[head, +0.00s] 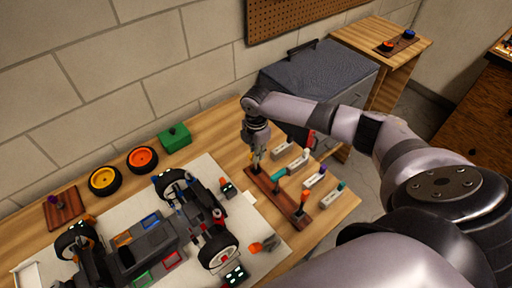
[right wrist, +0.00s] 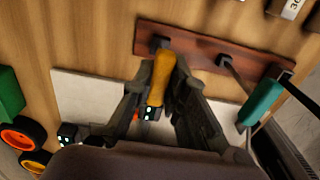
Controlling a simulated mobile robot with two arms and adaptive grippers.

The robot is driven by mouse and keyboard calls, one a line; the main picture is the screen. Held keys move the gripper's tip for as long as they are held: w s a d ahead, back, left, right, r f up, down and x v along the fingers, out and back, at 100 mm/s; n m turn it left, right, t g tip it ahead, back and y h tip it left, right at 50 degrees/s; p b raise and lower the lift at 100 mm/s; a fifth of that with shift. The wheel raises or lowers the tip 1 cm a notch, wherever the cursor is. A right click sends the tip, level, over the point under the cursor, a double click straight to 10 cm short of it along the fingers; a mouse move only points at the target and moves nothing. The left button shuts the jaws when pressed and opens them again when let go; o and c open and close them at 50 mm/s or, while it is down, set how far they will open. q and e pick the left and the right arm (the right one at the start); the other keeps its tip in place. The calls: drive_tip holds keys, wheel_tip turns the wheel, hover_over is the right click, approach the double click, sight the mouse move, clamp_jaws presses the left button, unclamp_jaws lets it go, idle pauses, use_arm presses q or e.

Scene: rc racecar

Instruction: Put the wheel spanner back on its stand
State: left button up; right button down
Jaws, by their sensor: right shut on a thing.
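The stand is a dark red-brown wooden board (head: 264,186) on the workbench, and it also shows in the right wrist view (right wrist: 205,48). My right gripper (head: 256,158) points down over its far end. The gripper is shut on a yellow-handled tool (right wrist: 161,82), likely the wheel spanner. The tool's upper end in the right wrist view meets a dark holder on the board; I cannot tell whether it is fully seated. My left gripper is out of view.
The racecar (head: 130,245) lies on a pale mat left of the stand. Grey labelled blocks (head: 299,161) with coloured tools sit right of it. Two wheels (head: 104,180) and a green box (head: 174,138) are near the wall. A dark grey case (head: 320,75) stands behind.

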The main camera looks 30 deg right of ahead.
drive_tip(key=c, duration=1.5)
unclamp_jaws()
wheel_tip(320, 180, up, 12)
drive_tip(key=shift+f, duration=0.1)
